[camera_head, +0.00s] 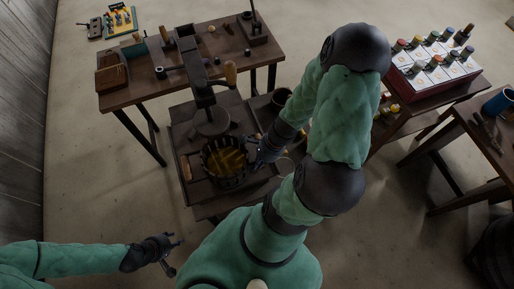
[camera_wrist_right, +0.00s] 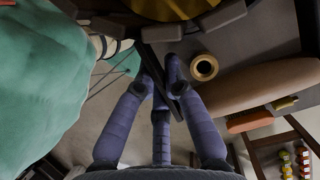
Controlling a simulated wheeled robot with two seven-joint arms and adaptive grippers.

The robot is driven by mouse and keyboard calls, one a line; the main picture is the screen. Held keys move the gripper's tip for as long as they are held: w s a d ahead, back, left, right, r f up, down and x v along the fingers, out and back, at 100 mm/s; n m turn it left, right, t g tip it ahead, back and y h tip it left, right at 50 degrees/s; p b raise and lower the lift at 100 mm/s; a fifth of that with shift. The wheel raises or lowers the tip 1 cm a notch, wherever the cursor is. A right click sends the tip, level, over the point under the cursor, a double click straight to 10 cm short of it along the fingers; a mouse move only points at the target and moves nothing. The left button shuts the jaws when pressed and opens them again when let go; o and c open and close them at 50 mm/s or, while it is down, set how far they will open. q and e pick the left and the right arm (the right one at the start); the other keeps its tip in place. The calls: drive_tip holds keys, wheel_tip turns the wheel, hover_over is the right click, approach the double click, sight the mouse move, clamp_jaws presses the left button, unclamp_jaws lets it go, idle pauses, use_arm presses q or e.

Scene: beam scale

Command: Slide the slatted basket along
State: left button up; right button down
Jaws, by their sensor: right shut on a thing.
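The slatted basket (camera_head: 226,178) is dark, round and holds yellow things; it stands upright on the low wooden platform below the beam scale (camera_head: 200,85). My right gripper (camera_head: 262,155) is at the basket's right side. In the right wrist view, the basket's dark slats (camera_wrist_right: 163,33) show at the top. There the fingers of my right gripper (camera_wrist_right: 163,82) are closed around a dark upright slat of it. My left gripper (camera_head: 177,253) is open and empty, low at the left and away from the basket.
A dark wooden table (camera_head: 135,95) with tools stands behind the platform. A crate of bottles (camera_head: 435,75) stands on a table at the right. Bare floor (camera_head: 95,195) lies at the left.

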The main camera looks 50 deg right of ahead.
drive_tip(key=s+a, duration=0.2)
drive_tip(key=s, duration=0.1)
drive_tip(key=s+b, duration=0.1)
drive_tip(key=shift+s+a, duration=0.15)
drive_tip(key=shift+a, duration=0.25)
drive_tip(key=shift+s+a, duration=0.25)
drive_tip(key=shift+a, duration=0.05)
idle(0.6)
drive_tip(key=c, duration=1.2)
unclamp_jaws()
drive_tip(key=shift+d, duration=0.1)
drive_tip(key=shift+c, duration=0.2)
drive_tip(key=shift+d, duration=0.15)
